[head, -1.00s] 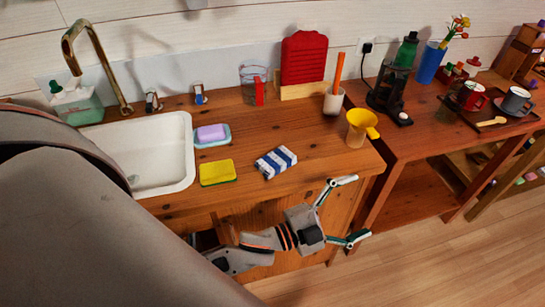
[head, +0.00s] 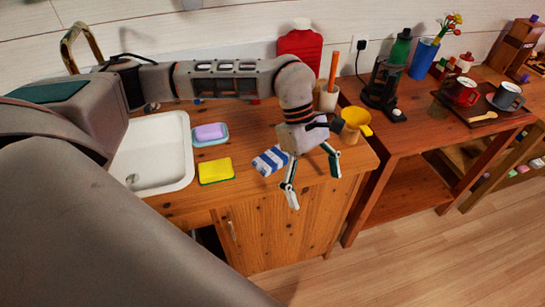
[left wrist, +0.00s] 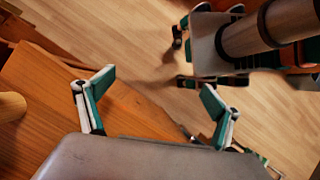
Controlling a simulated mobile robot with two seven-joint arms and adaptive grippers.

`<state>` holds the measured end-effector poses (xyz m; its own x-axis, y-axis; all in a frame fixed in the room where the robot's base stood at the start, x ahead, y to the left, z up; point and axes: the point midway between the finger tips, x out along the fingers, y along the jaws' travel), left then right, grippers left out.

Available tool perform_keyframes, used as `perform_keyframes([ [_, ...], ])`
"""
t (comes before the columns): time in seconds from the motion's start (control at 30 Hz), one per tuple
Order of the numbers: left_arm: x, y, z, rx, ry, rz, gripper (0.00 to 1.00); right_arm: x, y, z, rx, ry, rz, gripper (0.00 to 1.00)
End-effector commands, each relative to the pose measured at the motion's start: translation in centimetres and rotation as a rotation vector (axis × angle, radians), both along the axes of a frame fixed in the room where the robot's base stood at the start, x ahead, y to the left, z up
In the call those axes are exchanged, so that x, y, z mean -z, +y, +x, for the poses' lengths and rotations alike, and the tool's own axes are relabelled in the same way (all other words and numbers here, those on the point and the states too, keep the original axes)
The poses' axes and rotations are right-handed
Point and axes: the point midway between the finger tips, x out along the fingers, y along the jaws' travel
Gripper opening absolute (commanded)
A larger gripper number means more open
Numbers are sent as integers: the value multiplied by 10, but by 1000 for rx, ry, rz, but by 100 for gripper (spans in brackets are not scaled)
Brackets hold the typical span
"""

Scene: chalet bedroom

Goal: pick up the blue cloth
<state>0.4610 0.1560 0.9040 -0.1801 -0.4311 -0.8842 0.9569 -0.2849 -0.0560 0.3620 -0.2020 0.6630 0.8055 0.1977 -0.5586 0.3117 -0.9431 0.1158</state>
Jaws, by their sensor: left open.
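The blue cloth (head: 268,162), blue-and-white striped, lies on the wooden counter near its front edge, right of the yellow sponge. My left gripper (head: 314,189) reaches over the counter from the left and points down, just right of the cloth. Its two fingers are spread with nothing between them. The gripper body covers the cloth's right end; contact cannot be told. In the left wrist view the open fingers (left wrist: 157,88) show over the counter edge and floor, and I cannot make out the cloth there.
A yellow sponge (head: 215,171), a soap dish (head: 210,134) and a white sink (head: 160,160) are to the left. A yellow cup-like item (head: 356,122) stands close right of the gripper. The counter (head: 240,196) has bare wood along its front.

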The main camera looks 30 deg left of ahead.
Motion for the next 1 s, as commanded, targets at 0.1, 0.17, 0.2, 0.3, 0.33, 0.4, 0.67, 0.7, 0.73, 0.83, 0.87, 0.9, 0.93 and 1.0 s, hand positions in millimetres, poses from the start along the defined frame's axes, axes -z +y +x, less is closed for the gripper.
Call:
perform_keyframes([
  [0.1, -19, 70, 31, 30, -107, 198, 92, -4, 0, 0, 0, -1, 0, 62],
  [0.17, -28, 98, 42, 36, -140, 277, 92, -4, 0, 0, 0, -1, 0, 62],
  [0.2, -34, 114, 47, 39, -156, 321, 92, -5, 0, 0, 0, -1, 1, 62],
  [0.3, -46, 142, 55, 40, -183, 399, 92, -6, 1, 0, 0, -1, 1, 62],
  [0.33, -48, 148, 57, 39, -188, 414, 92, -6, 1, 0, 0, -1, 1, 62],
  [0.4, -50, 156, 59, 38, -193, 438, 92, -6, 1, 0, 1, -1, 2, 62],
  [0.67, -27, 159, 58, 39, -194, 448, 92, -4, 1, 0, 0, 1, 2, 62],
  [0.7, -23, 159, 58, 39, -194, 447, 92, -5, 1, 0, 0, 2, 2, 62],
  [0.73, -21, 159, 57, 40, -193, 447, 92, -5, 1, 0, 0, 2, 2, 62],
  [0.83, -8, 157, 54, 40, -192, 445, 92, -6, 1, 0, 0, 2, 2, 62],
  [0.87, -3, 156, 53, 39, -191, 446, 92, -6, 1, 0, 0, 2, 2, 62],
  [0.9, 3, 155, 52, 40, -192, 446, 92, -7, 1, 0, 0, 2, 2, 62],
  [0.93, 7, 155, 51, 40, -193, 446, 92, -7, 1, 0, 1, 1, 1, 62],
  [1.0, 16, 155, 52, 38, -193, 445, 92, -7, 1, -1, 1, 1, 1, 62],
])
